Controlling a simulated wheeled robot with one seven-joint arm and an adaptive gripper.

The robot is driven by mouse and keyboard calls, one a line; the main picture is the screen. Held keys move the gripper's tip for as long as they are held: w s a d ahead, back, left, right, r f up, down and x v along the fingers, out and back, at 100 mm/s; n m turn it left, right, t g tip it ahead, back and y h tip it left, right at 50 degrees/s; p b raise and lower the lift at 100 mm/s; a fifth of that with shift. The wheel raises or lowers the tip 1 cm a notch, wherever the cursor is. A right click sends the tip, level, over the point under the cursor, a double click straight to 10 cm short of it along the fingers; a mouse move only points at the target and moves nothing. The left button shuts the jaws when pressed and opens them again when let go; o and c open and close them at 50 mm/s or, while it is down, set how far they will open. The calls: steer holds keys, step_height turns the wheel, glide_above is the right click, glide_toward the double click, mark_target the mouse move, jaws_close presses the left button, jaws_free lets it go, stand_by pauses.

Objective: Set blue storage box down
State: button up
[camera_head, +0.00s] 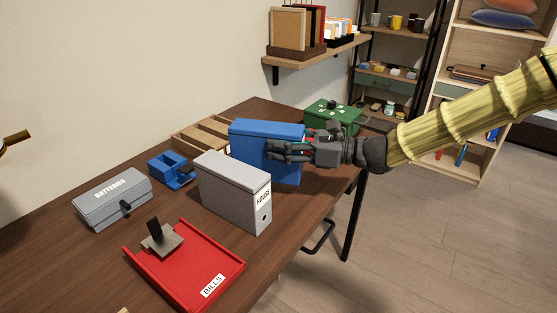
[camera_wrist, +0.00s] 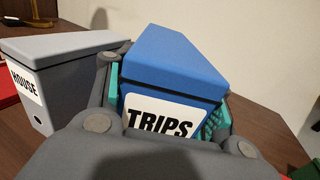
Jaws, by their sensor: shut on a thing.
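The blue storage box (camera_head: 262,130) is upright over the far part of the brown table (camera_head: 97,252), behind a grey box. In the wrist view the blue box (camera_wrist: 172,72) shows a white label reading TRIPS. My gripper (camera_head: 285,150) comes in from the right and is shut on the box's label end. In the wrist view its teal-padded fingers lie on both sides of the box. The box's lower edge is partly hidden, so I cannot tell whether it touches the tabletop.
The grey HOUSE box (camera_head: 228,188) stands close in front. A red BILLS tray (camera_head: 190,280) holds a dark-handled object. A grey BATTERIES case (camera_head: 112,200), a small blue item (camera_head: 170,170), a wooden tray (camera_head: 196,134) and a green box (camera_head: 338,116) are around. A wall shelf (camera_head: 318,57) is above.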

steer(key=shift+f+b, duration=0.4)
steer(key=shift+f, duration=1.65)
steer(key=shift+r, duration=0.1)
steer(key=o, duration=1.4)
steer(key=shift+o, duration=0.2)
steer(key=p+v, duration=0.2)
steer(key=v, duration=1)
